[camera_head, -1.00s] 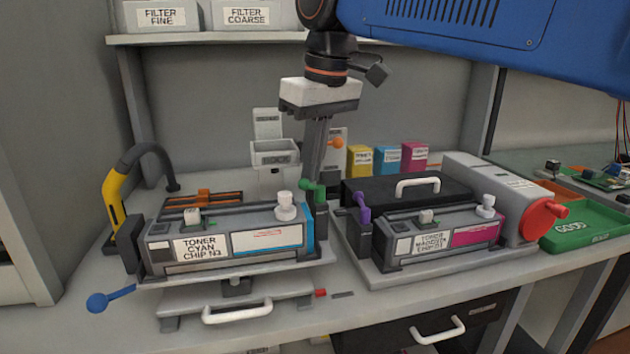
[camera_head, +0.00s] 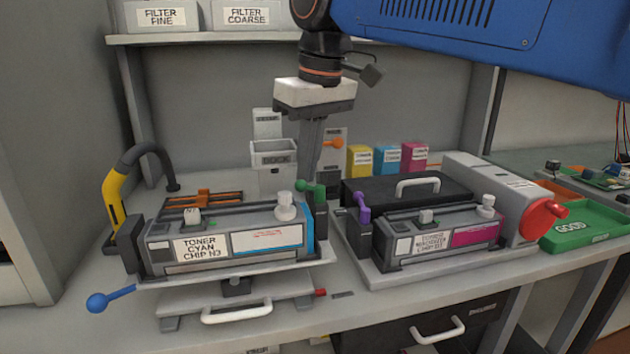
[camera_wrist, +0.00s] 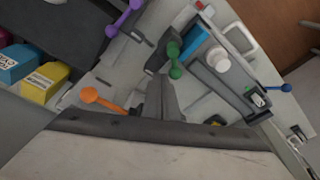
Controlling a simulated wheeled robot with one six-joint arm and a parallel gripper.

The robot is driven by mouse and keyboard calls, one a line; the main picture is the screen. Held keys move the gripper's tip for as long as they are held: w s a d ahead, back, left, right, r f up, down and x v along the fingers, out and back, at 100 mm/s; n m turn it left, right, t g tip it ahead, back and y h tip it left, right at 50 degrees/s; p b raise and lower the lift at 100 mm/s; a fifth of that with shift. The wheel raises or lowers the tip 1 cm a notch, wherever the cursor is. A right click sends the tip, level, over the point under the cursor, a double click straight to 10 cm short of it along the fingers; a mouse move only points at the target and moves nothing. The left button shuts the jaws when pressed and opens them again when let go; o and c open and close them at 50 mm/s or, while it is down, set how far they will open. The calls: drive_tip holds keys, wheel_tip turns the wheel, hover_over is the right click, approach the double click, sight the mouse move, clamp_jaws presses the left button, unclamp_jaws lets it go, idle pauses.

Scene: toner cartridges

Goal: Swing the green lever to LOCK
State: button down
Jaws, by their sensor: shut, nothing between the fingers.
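The green lever (camera_head: 309,188) stands at the right end of the cyan toner dock, just right of the white knob. In the wrist view the green lever (camera_wrist: 174,60) shows its round knob and short arm, just beyond my fingertips. My gripper (camera_head: 306,174) points down above and slightly behind the lever; its fingers are together and empty. It also shows in the wrist view (camera_wrist: 162,82). I cannot tell whether the fingertips touch the lever. The cyan toner cartridge (camera_head: 240,242) lies in the dock. No LOCK marking is readable in these views.
A purple lever (camera_head: 362,208) and the magenta cartridge (camera_head: 440,238) stand close on the right. An orange lever (camera_head: 335,143) is behind my gripper. A blue-knobbed lever (camera_head: 98,302) sticks out at front left. The black case (camera_head: 408,190) is behind the magenta dock.

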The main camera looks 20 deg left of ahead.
drive_tip(key=shift+s, duration=0.1)
drive_tip(key=shift+s+a, duration=0.45)
drive_tip(key=shift+s, duration=0.3)
idle(0.7)
drive_tip(key=shift+s+a, duration=0.15)
drive_tip(key=shift+s, duration=0.7)
idle(0.7)
wheel_tip(320, 180, up, 7)
idle(1.0)
idle(0.3)
